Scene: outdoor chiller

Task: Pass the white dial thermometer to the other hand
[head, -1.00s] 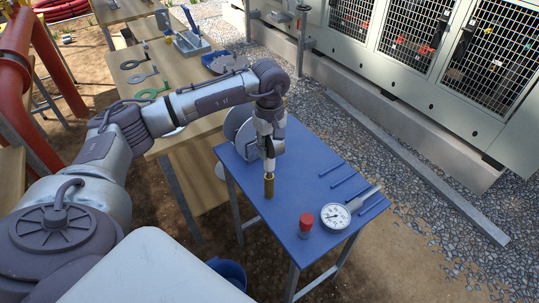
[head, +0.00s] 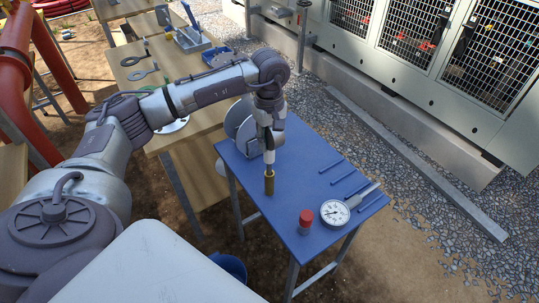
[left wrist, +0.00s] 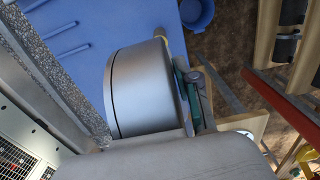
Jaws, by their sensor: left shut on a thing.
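A white dial thermometer (head: 333,212) with a grey stem lies on the near right part of the blue table (head: 290,190), apart from my left gripper. My left gripper (head: 268,150) points down over the table. It is shut on a piece with a brass end (head: 269,184); I cannot tell what the whole piece is. In the left wrist view a large grey cylinder (left wrist: 140,90) fills the middle, close beside dark and green parts near my left gripper (left wrist: 195,95). My right gripper is not in view.
A red-capped item (head: 305,220) stands left of the thermometer, and several blue rods (head: 345,178) lie behind it. Grey discs (head: 240,117) show left of my gripper. A wooden table (head: 190,115) with tools stands behind, and chiller units (head: 430,50) at upper right.

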